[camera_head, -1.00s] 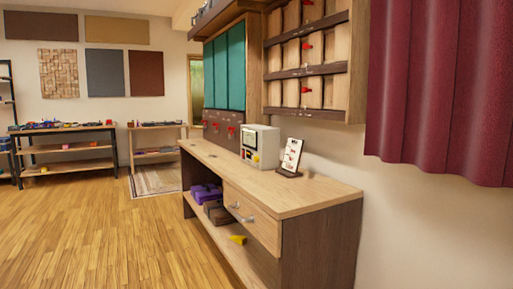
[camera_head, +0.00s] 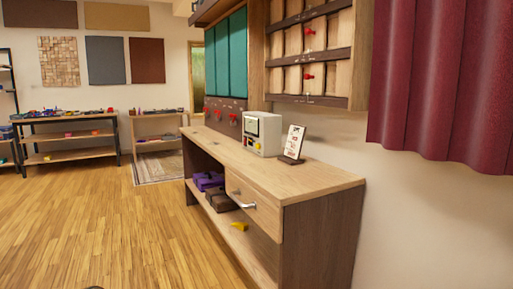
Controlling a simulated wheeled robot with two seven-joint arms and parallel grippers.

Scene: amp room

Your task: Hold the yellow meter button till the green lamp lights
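The button is too small to make out clearly. I cannot make out a lit green lamp. Neither of my grippers is in view, and nothing touches the meter.
A card on a stand (camera_head: 292,144) is right of the meter. The bench has a drawer (camera_head: 253,206) and a lower shelf with purple things (camera_head: 208,181) and a yellow piece (camera_head: 239,226). A maroon curtain (camera_head: 440,80) hangs at right. The wooden floor (camera_head: 110,235) at left is clear.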

